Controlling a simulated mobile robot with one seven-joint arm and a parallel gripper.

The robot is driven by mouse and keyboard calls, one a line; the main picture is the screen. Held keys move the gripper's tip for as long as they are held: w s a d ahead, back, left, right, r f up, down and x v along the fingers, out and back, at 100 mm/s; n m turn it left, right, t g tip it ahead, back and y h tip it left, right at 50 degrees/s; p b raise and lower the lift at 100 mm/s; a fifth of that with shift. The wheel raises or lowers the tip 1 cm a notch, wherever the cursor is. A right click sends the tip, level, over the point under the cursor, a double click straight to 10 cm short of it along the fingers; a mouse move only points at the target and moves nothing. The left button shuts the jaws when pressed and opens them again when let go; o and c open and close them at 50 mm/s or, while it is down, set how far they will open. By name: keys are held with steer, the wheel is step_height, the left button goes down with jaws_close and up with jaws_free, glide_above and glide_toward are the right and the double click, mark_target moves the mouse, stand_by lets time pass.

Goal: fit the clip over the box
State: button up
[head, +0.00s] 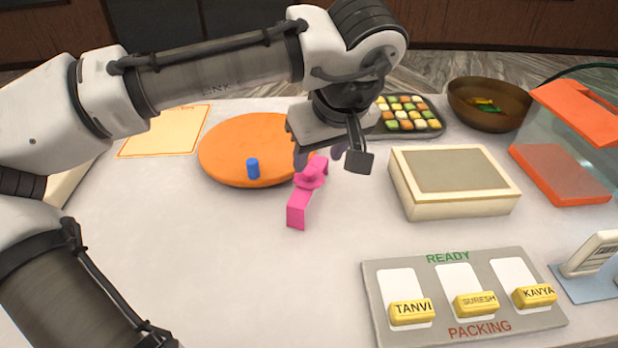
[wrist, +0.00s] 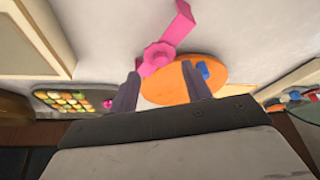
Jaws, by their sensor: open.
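The pink clip (head: 298,208) stands on the white counter in the middle of the head view, with a round knob on its top. It also shows in the wrist view (wrist: 180,28), ahead of the fingertips. The cream box (head: 455,205) with a greyish-tan top sits to the right of the clip, apart from it. Part of a cream-edged box shows at the upper left of the wrist view (wrist: 62,32). My gripper (head: 325,158) is open and empty, just above and behind the clip. It partly hides the clip's far end in the head view.
An orange disc (head: 225,150) with a blue peg (head: 253,168) lies left of the clip. A sweets tray (head: 408,128) and brown bowl (head: 490,105) stand behind. A grey board (head: 450,325) with yellow name blocks is in front. The front left counter is clear.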

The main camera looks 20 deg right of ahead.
mark_target(310, 170)
steer(key=x, duration=0.2)
steer(key=w+p+x, duration=0.1)
steer(key=x, duration=0.2)
steer(key=shift+a, duration=0.1)
steer(key=shift+w+f, duration=0.2)
steer(key=shift+f, duration=0.2)
jaws_close()
